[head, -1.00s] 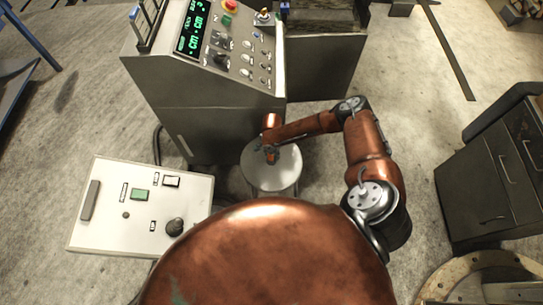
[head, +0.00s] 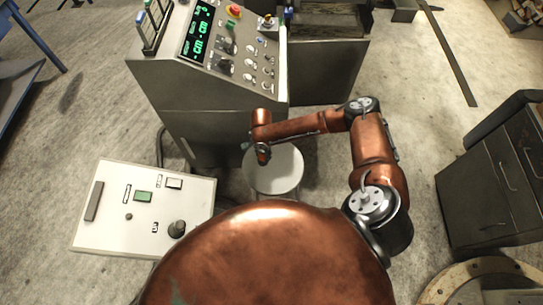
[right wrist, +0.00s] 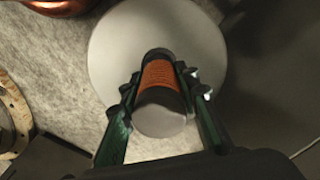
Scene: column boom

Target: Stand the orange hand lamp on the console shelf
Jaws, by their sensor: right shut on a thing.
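The orange hand lamp (right wrist: 160,75) is between the two fingers of my right gripper in the right wrist view. Its orange ribbed grip and a pale round end show. In the head view my right gripper (head: 263,154) is at the left edge of the round grey stool top (head: 283,172), in front of the console, and the lamp is too small or hidden to make out there. In the right wrist view my right gripper (right wrist: 160,82) is shut on the lamp, with the stool top (right wrist: 110,45) behind it. The grey console (head: 215,95) stands just beyond. I cannot make out its shelf clearly. My left gripper is not in view.
A white control box (head: 105,235) with a green button lies at left. The console's sloped panel has knobs and a green display (head: 198,35). A dark open cabinet (head: 330,60) adjoins it at right. A dark drawer cabinet (head: 490,185) stands at far right. Floor between is clear.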

